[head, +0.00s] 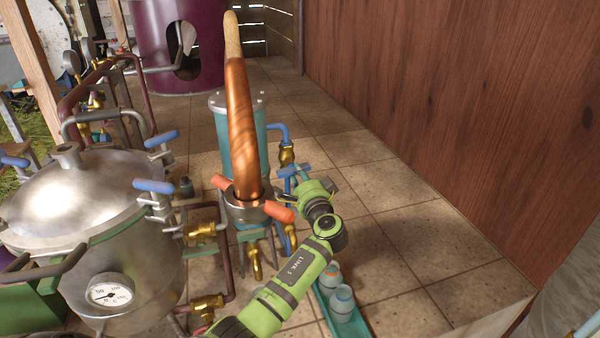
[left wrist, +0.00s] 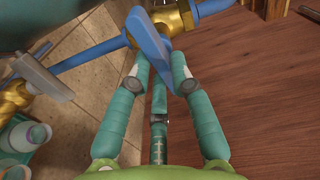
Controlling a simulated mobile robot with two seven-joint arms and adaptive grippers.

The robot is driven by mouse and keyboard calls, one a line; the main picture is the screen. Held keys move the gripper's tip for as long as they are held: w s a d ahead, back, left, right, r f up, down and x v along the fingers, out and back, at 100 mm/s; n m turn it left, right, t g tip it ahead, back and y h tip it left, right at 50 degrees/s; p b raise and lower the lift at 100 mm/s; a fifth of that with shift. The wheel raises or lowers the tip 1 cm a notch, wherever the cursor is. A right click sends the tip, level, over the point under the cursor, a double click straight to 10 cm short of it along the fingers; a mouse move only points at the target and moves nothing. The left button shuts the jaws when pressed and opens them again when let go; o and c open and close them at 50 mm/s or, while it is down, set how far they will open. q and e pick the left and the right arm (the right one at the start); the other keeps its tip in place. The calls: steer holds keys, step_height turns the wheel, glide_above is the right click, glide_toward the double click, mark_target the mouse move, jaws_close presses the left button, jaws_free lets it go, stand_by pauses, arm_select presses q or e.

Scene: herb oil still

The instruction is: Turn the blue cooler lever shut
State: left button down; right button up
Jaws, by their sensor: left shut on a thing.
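The blue cooler lever (left wrist: 150,38) sits on a brass valve (left wrist: 172,14) in a blue pipe in the left wrist view. It lies at a steep angle across the pipe's line. My left gripper (left wrist: 160,70) is shut on the lever's near end, its teal fingers on either side of it. In the head view my left gripper (head: 292,174) is beside the teal cooler (head: 222,132), below its upper blue pipe (head: 281,130); the gripper and wrist hide most of the lever there. My right gripper is not in view.
A copper pipe (head: 240,130) with orange clamp handles (head: 279,211) rises close left of my left wrist. A steel still pot (head: 85,200) stands at left. A teal tray (head: 362,325) with jars is on the floor below my arm. A wooden wall (head: 450,100) is at right; tiled floor between is clear.

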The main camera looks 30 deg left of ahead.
arm_select(q)
steer(key=shift+f+m, duration=0.15)
steer(key=shift+m, duration=0.65)
steer(key=c, duration=1.1)
jaws_free()
steer(key=v, duration=1.2)
